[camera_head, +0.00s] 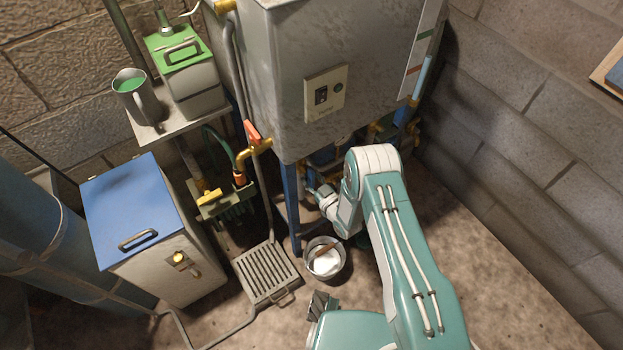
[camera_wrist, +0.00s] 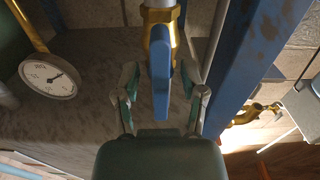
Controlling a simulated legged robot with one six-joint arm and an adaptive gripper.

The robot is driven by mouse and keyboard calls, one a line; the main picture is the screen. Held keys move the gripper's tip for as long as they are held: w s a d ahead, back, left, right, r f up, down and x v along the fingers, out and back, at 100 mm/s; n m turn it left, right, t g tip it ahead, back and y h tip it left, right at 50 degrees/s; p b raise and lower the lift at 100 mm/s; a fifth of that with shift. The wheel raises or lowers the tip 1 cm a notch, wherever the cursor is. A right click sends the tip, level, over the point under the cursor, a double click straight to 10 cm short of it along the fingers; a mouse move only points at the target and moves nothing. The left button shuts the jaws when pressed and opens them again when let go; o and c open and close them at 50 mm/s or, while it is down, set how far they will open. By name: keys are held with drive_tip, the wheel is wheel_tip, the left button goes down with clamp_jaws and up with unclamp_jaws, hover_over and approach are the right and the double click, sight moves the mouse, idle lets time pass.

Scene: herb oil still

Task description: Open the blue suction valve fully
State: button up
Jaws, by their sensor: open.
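The blue valve lever (camera_wrist: 161,90) shows in the wrist view. It sits on a brass valve body (camera_wrist: 159,20) joined to a pipe and appears roughly in line with that pipe. My gripper (camera_wrist: 159,78) is open, with one finger on each side of the lever. Small gaps seem to show on both sides, but I cannot tell whether a fingertip touches. In the head view my gripper (camera_head: 322,197) reaches under the grey tank (camera_head: 300,100), beside a blue leg. There the lever cannot be made out clearly.
A blue frame post (camera_wrist: 255,60) stands close to the right of my gripper, and a round dial gauge (camera_wrist: 48,77) is at left. In the head view a bucket (camera_head: 325,258) and floor grate (camera_head: 266,273) lie below. A blue-lidded cabinet (camera_head: 140,205) stands left. Floor at right is clear.

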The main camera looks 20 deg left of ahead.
drive_tip(key=v, duration=1.2)
drive_tip(key=shift+w+f, duration=0.1)
